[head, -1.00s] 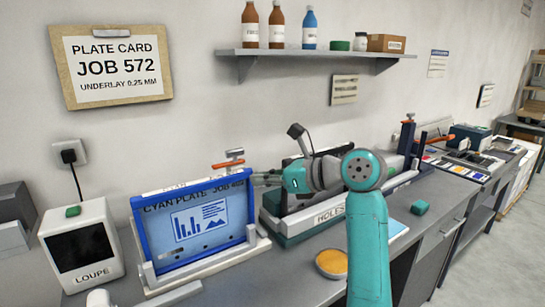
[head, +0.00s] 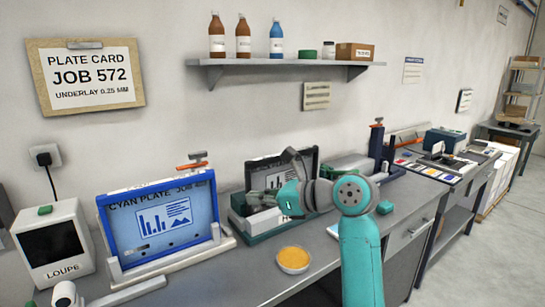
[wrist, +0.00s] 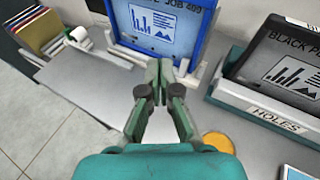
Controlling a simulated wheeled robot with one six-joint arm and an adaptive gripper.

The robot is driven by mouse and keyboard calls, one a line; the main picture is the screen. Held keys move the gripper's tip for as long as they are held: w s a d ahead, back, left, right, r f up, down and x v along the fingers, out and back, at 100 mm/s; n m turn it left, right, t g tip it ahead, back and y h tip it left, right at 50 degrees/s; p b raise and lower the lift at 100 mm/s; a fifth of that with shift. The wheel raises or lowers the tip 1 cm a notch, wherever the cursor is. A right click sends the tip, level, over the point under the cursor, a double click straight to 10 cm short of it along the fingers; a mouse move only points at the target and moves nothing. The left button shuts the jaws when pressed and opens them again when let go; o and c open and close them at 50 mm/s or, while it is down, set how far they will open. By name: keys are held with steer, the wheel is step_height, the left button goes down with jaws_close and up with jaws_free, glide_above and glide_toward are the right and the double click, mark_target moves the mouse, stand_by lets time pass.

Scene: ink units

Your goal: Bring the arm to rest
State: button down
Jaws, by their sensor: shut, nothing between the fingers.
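My gripper (head: 262,199) is at the left end of my teal arm in the head view, in front of the black plate's frame (head: 310,163). In the wrist view my gripper (wrist: 164,70) has its two fingers closed together with nothing between them. The wrist view looks down on the bench, with the blue-framed cyan plate (wrist: 158,48) beyond the fingertips. The fingers look apart from that plate. The cyan plate also stands tilted on its white stand in the head view (head: 160,218), left of my gripper. My forearm hides part of the bench.
A dish of yellow-orange material (head: 293,260) sits on the bench below my gripper. The loupe box (head: 50,245) stands at far left. The black plate's holder, labelled HOLES (wrist: 265,118), is right of the fingers. A wall shelf (head: 290,70) carries bottles.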

steer(key=s+d+f+n+t+h, duration=0.1)
steer(key=s+d+f+t, duration=0.15)
steer(key=f, duration=0.85)
steer(key=s+d+f+n+t+h, duration=0.1)
steer(key=d+f+h, duration=0.15)
steer(key=f, duration=0.85)
steer(key=s+d+f+n+t+h, duration=0.1)
steer(key=s+d+f+n+h, duration=0.1)
steer(key=s+d+f, duration=0.4)
steer(key=s+d+f+n+t+h, duration=0.2)
steer(key=s+f, duration=0.6)
steer(key=f, duration=0.2)
steer(key=s+d+f+n+h, duration=0.2)
steer(key=s+d+n, duration=0.1)
steer(key=s, duration=0.7)
steer(key=s+d+f+n+h, duration=0.2)
steer(key=s+d+n, duration=0.1)
steer(key=s, duration=0.6)
steer(key=s+d+r+n, duration=0.1)
steer(key=s+r+n, duration=0.2)
steer(key=s, duration=0.3)
steer(key=s+d+r+n+t+h, duration=0.1)
steer(key=s+r+n, duration=0.2)
steer(key=s, duration=0.3)
steer(key=s+d+r+n, duration=0.1)
steer(key=s+r+n, duration=0.2)
steer(key=s+n, duration=0.2)
steer(key=shift+s, duration=1.05)
